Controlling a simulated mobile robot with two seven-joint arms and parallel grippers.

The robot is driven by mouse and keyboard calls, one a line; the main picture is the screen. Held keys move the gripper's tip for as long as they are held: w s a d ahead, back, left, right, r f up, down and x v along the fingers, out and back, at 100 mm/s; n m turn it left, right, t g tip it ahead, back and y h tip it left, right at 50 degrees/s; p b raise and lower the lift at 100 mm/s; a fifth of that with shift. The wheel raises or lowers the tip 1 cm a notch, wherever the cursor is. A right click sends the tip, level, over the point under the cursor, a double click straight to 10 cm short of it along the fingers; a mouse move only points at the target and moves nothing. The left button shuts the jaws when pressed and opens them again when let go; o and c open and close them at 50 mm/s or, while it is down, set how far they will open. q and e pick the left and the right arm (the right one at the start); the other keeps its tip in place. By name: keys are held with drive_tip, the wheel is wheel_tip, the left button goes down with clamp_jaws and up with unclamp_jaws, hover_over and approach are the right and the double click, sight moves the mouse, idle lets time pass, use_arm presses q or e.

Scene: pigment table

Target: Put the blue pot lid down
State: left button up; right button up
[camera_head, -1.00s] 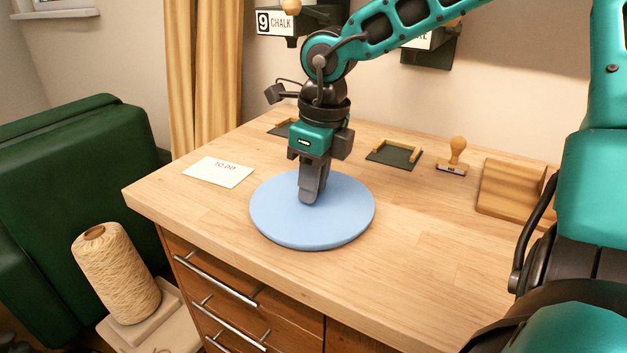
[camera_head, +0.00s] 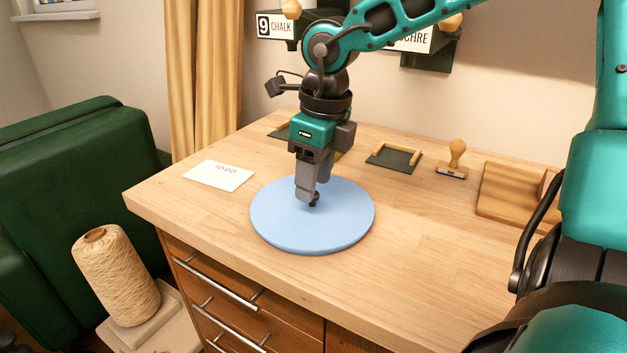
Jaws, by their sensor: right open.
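The blue pot lid (camera_head: 285,222) is a flat light-blue disc lying on the wooden table near its front left. My right gripper (camera_head: 315,196) points down over the middle of the lid. It is open, and a small dark piece, perhaps the lid's knob, shows at its fingertips. I cannot tell whether the fingers touch the lid. My left gripper is not in view.
A twine cone (camera_head: 115,275) stands left of the table. Bare tabletop lies right of the lid.

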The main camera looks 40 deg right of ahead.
sight(321, 208)
wheel_tip(321, 208, up, 10)
drive_tip(key=s+p, duration=0.1)
drive_tip(key=shift+d+r+p, duration=0.15)
drive_tip(key=shift+d+p, duration=0.1)
drive_tip(key=shift+p, duration=0.05)
drive_tip(key=shift+s, duration=0.1)
drive_tip(key=shift+a, duration=0.1)
